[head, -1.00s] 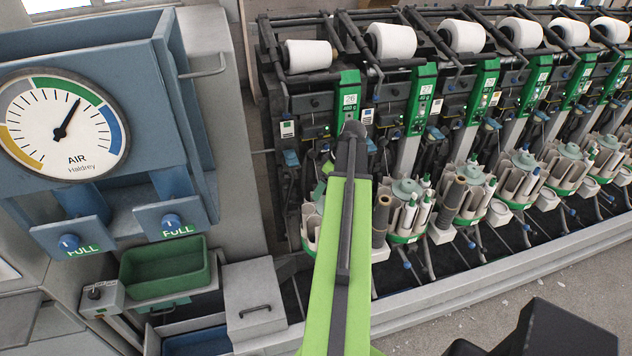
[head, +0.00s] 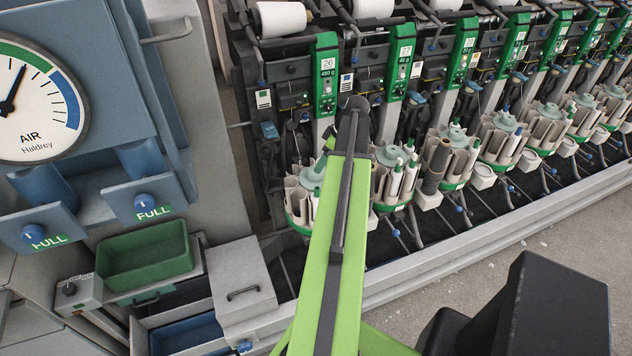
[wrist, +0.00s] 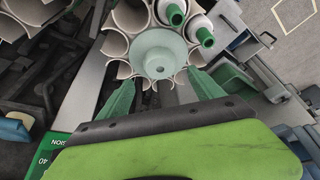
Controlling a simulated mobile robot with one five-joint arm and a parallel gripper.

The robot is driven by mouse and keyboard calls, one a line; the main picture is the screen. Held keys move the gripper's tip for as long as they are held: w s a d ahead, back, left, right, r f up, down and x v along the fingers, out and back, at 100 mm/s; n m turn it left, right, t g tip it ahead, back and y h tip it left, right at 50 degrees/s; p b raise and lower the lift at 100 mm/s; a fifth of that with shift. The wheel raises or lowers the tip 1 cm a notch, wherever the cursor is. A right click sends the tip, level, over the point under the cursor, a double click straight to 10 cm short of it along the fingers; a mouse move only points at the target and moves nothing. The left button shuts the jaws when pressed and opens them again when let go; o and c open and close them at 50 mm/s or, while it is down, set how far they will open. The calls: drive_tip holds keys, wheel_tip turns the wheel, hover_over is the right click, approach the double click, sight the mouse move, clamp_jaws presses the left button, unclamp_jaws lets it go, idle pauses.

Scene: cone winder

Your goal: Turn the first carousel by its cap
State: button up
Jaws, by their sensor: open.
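The first carousel (head: 300,200) stands below the winding unit marked 26 in the head view, a ring of pale open pockets on a green base. Its pale green cap (head: 318,168) shows just left of my arm, which hides the carousel's right side. In the wrist view, a round pale green cap (wrist: 160,52) with a centre hole sits amid pale pockets, two holding green-tipped bobbins. It appears to be the first carousel's. My gripper (wrist: 162,80) is open, its green fingers apart at the near side of this cap. Contact cannot be told.
More carousels, such as the second (head: 395,180), run to the right along the machine. At left are an air gauge (head: 28,100), a green bin (head: 145,255) and a grey lidded box (head: 240,280).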

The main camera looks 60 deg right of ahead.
drive_tip(key=b+x, duration=0.6)
drive_tip(key=x, duration=0.2)
drive_tip(key=shift+f, duration=0.2)
drive_tip(key=shift+r, duration=0.1)
